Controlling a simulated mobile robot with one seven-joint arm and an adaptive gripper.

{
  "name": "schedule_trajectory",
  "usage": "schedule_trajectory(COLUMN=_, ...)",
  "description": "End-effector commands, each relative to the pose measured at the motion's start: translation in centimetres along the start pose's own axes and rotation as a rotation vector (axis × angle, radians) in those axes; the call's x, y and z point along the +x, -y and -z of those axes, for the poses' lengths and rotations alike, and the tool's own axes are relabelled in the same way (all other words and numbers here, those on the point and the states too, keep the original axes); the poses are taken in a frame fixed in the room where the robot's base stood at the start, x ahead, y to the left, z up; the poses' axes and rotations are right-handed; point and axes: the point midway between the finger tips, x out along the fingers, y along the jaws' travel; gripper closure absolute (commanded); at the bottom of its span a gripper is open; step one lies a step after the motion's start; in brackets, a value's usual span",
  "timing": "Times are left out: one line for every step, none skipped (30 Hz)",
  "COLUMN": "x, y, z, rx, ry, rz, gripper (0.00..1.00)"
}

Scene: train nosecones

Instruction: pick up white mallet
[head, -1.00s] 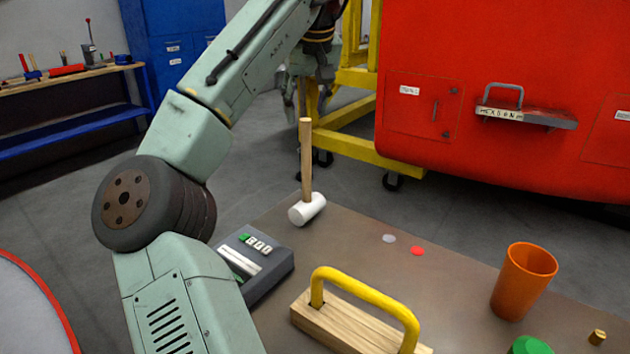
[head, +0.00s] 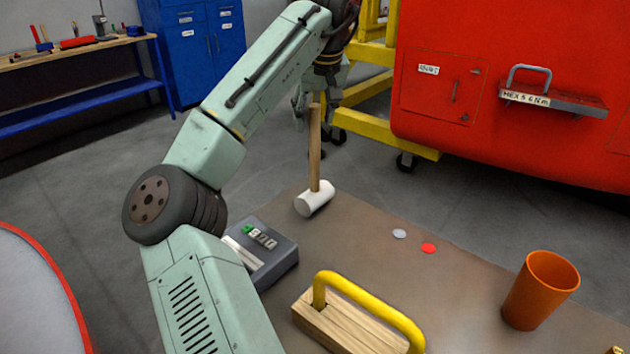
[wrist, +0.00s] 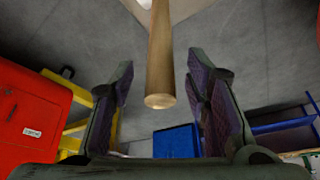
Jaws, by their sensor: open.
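The white mallet (head: 314,200) stands on its white head near the table's far edge, its wooden handle pointing up. In the wrist view the handle (wrist: 161,55) shows between the two fingers, its round end towards the camera. Part of the white head shows at the top of that view. My gripper (wrist: 163,103) is open, with a gap on both sides of the handle. In the head view my gripper (head: 316,108) is at the handle's upper end, pointing down and partly hidden by the handle and arm.
The brown table (head: 370,255) holds a grey box with small buttons (head: 262,252), a wooden block with a yellow handle (head: 345,325), an orange cup (head: 540,290), and white and red discs (head: 428,248). A red train nosecone (head: 510,120) and yellow frame (head: 385,135) stand behind.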

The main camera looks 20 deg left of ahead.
Motion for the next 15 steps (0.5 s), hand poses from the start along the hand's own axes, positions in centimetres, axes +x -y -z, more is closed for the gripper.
schedule_trajectory(x=0.5, y=0.2, z=0.1, rx=0.000, ry=0.002, rz=0.003, gripper=0.57)
schedule_trajectory(x=0.9, y=0.1, z=0.1, rx=-0.001, ry=0.001, rz=0.001, gripper=0.57)
schedule_trajectory(x=1.4, y=0.2, z=0.1, rx=-0.001, ry=0.001, rz=0.002, gripper=0.57)
schedule_trajectory(x=1.7, y=0.1, z=0.1, rx=-0.001, ry=0.000, rz=0.002, gripper=0.57)
schedule_trajectory(x=1.9, y=0.1, z=0.1, rx=-0.001, ry=0.000, rz=0.001, gripper=0.57)
schedule_trajectory(x=2.1, y=0.1, z=0.0, rx=-0.001, ry=0.000, rz=0.000, gripper=0.57)
schedule_trajectory(x=2.3, y=0.1, z=0.0, rx=0.000, ry=0.000, rz=0.000, gripper=0.57)
schedule_trajectory(x=2.4, y=0.1, z=0.0, rx=0.000, ry=0.000, rz=0.000, gripper=0.57)
schedule_trajectory(x=2.4, y=0.1, z=0.0, rx=0.000, ry=-0.001, rz=0.000, gripper=0.57)
schedule_trajectory(x=2.4, y=0.1, z=0.0, rx=0.000, ry=-0.001, rz=0.000, gripper=0.57)
schedule_trajectory(x=2.4, y=0.1, z=0.0, rx=0.000, ry=-0.001, rz=0.000, gripper=0.57)
schedule_trajectory(x=2.4, y=0.1, z=0.0, rx=-0.001, ry=0.000, rz=0.000, gripper=0.57)
schedule_trajectory(x=2.4, y=0.1, z=0.0, rx=-0.001, ry=0.000, rz=0.000, gripper=0.57)
schedule_trajectory(x=2.4, y=0.1, z=0.0, rx=-0.001, ry=0.000, rz=0.000, gripper=0.59)
schedule_trajectory(x=2.4, y=0.1, z=0.0, rx=-0.001, ry=0.000, rz=0.000, gripper=0.62)
